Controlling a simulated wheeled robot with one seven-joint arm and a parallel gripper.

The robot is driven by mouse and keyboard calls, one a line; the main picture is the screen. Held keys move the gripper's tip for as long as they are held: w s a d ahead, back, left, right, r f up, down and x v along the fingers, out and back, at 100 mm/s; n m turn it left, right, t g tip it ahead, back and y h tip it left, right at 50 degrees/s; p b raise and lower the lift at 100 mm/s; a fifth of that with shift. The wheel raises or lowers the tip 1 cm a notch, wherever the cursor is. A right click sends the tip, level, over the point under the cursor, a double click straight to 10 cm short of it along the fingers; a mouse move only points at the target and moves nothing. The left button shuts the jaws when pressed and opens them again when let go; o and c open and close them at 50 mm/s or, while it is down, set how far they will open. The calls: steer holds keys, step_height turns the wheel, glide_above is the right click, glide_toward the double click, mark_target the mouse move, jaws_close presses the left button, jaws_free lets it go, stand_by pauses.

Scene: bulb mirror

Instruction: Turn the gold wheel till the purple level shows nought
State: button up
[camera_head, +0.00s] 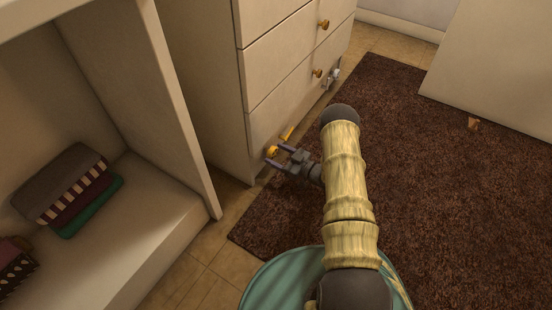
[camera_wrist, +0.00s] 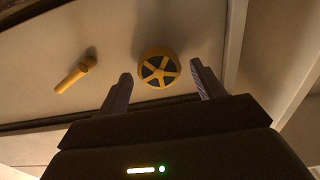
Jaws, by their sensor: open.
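The gold wheel (camera_head: 271,151) is on the lower front of the pale drawer cabinet, near its left corner. In the wrist view the wheel (camera_wrist: 159,69) is round, with a yellow rim and yellow spokes over dark gaps. My gripper (camera_head: 279,158) is open in front of the wheel. In the wrist view its fingers (camera_wrist: 161,75) stand apart, one on each side of the wheel's lower part, with no clear contact. I see no purple level in either view.
A yellow handle (camera_wrist: 76,75) sticks out left of the wheel in the wrist view. Drawers with gold knobs (camera_head: 317,72) are above. A grey fitting (camera_head: 333,76) is farther along the cabinet. An open shelf (camera_head: 150,235) with folded cloths stands left. The brown rug (camera_head: 450,220) is mostly clear.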

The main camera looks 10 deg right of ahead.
steer(key=shift+w+a, duration=0.35)
steer(key=shift+a, duration=0.05)
steer(key=shift+c, duration=0.2)
steer(key=c, duration=0.9)
steer(key=shift+n+p, duration=0.35)
steer(key=shift+n, duration=0.05)
